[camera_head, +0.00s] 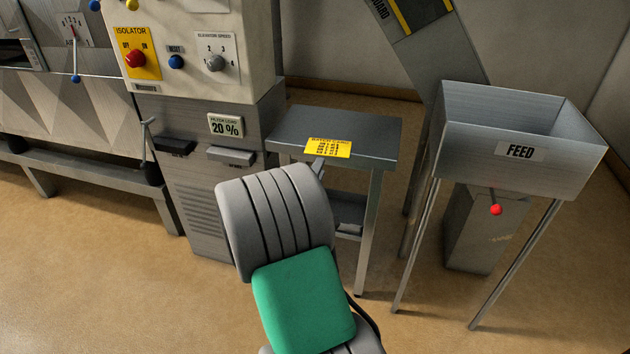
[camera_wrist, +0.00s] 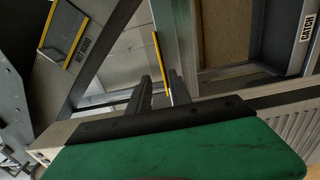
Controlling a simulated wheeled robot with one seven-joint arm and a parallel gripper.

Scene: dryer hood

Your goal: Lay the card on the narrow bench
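The card (camera_head: 328,147) is yellow with dark print and shows face-on in the head view, at the front edge of the narrow bench. In the wrist view the card (camera_wrist: 158,58) is a thin yellow strip, nearly edge-on, between my fingers. My gripper (camera_head: 317,168) is mostly hidden behind my grey wrist; its fingers (camera_wrist: 163,92) stand on either side of the card and look shut on it. The narrow bench (camera_head: 350,131) has a bare dark grey top. The card overlaps its front edge in the picture; I cannot tell whether they touch.
A control cabinet with an isolator panel (camera_head: 138,57) and a filter load sign (camera_head: 225,126) stands left of the bench. A feed hopper (camera_head: 519,125) on thin legs stands to the right. A sloping chute (camera_head: 440,60) rises behind. A catch tray (camera_wrist: 290,35) shows in the wrist view.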

